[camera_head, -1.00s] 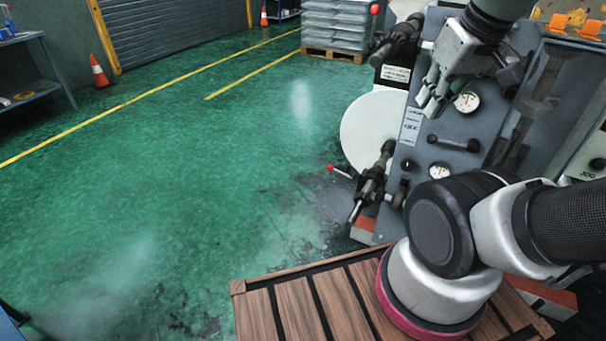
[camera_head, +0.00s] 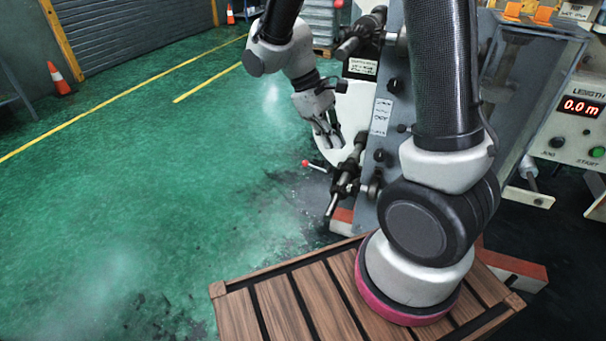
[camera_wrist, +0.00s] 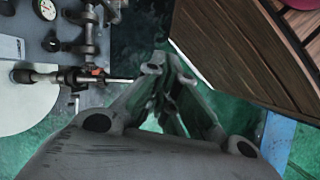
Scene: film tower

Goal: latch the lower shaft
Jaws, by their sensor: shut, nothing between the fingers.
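The lower shaft (camera_head: 347,182) is a dark spindle with a bright thin end, sticking out of the grey tower panel (camera_head: 390,62) toward the lower left. A thin lever with a red knob (camera_head: 306,163) points left from it. In the wrist view, the shaft (camera_wrist: 45,77) lies left of the fingers, its rod pointing right toward them. My gripper (camera_head: 336,150) is shut and empty, just above and left of the shaft; its fingertips meet in the wrist view (camera_wrist: 163,62). I cannot tell whether it touches the shaft or lever.
The upper shaft (camera_head: 362,34) sticks out above, close to my forearm. A white disc (camera_head: 352,112) is behind my gripper. A slatted wooden platform (camera_head: 283,312) lies below. A length display (camera_head: 582,107) reads 0.0 m at right.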

